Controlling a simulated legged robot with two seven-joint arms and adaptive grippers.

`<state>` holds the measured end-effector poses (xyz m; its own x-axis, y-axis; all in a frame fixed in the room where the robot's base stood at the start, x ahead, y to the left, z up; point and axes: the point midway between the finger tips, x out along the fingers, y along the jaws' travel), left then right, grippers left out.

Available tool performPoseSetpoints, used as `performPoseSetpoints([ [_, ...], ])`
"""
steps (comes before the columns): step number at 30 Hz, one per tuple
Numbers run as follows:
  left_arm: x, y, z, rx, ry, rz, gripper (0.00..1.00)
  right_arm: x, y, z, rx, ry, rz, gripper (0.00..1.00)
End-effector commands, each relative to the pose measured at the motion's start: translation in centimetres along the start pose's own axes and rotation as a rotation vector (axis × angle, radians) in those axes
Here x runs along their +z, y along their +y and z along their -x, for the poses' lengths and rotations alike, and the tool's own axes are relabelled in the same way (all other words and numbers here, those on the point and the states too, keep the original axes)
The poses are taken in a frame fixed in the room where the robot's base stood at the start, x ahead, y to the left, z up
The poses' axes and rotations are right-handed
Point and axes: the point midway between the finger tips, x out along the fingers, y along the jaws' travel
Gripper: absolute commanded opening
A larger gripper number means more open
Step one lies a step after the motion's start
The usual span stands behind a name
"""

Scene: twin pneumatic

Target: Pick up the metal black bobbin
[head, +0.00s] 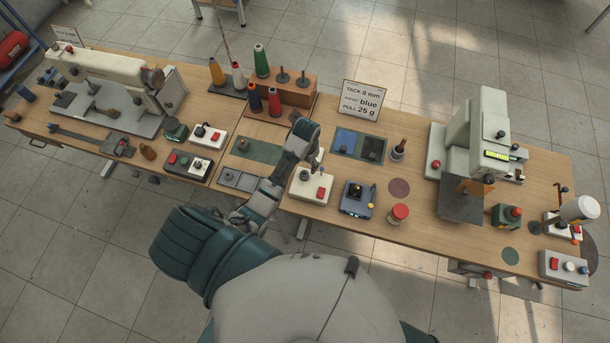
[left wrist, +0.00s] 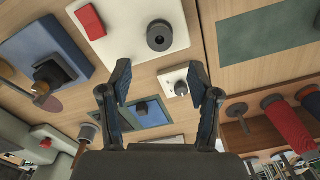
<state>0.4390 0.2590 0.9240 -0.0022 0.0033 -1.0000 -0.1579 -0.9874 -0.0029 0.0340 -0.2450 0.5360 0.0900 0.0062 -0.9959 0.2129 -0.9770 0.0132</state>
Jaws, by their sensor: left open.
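A black cylinder with a round grey centre, which looks like the black bobbin (left wrist: 160,37), sits on a white box with a red button in the left wrist view. It also shows in the head view (head: 305,175). I cannot tell its material. My left gripper (head: 305,128) is above the table beyond that white box, its fingers mostly hidden in the head view. In the left wrist view its two fingers (left wrist: 160,88) are spread and empty, apart from the bobbin. A small white block with a dark knob (left wrist: 181,88) shows between them. My right gripper is not in view.
Blue and black mats (head: 358,145) lie right of the gripper, with a sign (head: 361,100) behind. Thread cones (head: 261,61) stand at the back left. A dark blue device (head: 357,198) and red-topped jar (head: 398,213) stand right of the white box (head: 311,189).

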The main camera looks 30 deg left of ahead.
Motion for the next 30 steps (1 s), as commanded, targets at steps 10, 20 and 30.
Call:
performPoseSetpoints([
  [10,0.6,0.3,-3.4,0.002,-0.003,0.001,0.62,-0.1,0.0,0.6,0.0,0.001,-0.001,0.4],
  [20,0.7,0.3,-6.7,0.001,0.001,0.001,0.62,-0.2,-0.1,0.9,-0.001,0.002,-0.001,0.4],
  [30,0.7,0.3,-6.6,0.001,0.001,0.001,0.14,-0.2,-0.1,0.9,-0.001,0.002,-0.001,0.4],
])
